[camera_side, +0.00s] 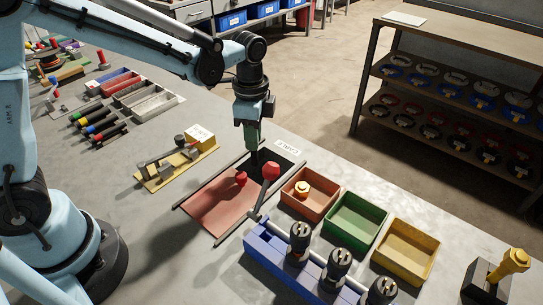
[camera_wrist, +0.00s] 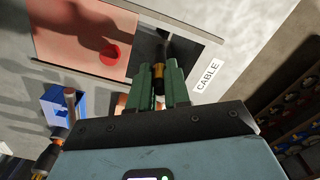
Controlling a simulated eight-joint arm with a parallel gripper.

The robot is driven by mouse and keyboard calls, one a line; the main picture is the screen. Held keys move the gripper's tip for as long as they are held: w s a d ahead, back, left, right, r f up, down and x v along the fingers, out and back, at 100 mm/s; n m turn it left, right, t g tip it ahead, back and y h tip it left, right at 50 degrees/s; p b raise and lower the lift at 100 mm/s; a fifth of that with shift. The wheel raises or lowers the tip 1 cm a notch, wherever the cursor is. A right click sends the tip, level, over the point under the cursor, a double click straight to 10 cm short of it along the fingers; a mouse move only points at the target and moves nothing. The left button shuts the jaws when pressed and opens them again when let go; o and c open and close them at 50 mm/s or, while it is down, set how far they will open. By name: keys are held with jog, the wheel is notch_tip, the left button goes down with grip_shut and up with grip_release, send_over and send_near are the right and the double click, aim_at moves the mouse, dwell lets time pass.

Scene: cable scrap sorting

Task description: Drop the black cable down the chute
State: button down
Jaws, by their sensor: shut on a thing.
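My gripper (camera_side: 252,138) points down over the dark chute opening (camera_side: 283,158) at the far right end of the reddish cover plate (camera_side: 215,203). In the wrist view, its green fingers (camera_wrist: 159,82) are shut on the black cable (camera_wrist: 164,46), which has a brass-coloured band between the fingers. The cable's black end extends over the dark opening (camera_wrist: 195,52). I cannot tell whether its tip is below the rim. A white CABLE label (camera_side: 288,147) lies beside the opening. The plate has a red knob (camera_side: 240,179) and leaves the opening uncovered.
Orange (camera_side: 310,210), green (camera_side: 357,239) and yellow (camera_side: 404,267) bins stand to the right. A blue rack (camera_side: 270,249) with several plugs is in front. A yellow fixture (camera_side: 160,178) stands left.

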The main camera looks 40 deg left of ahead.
jog(key=c, duration=1)
grip_release()
jog(key=shift+r, duration=3.5)
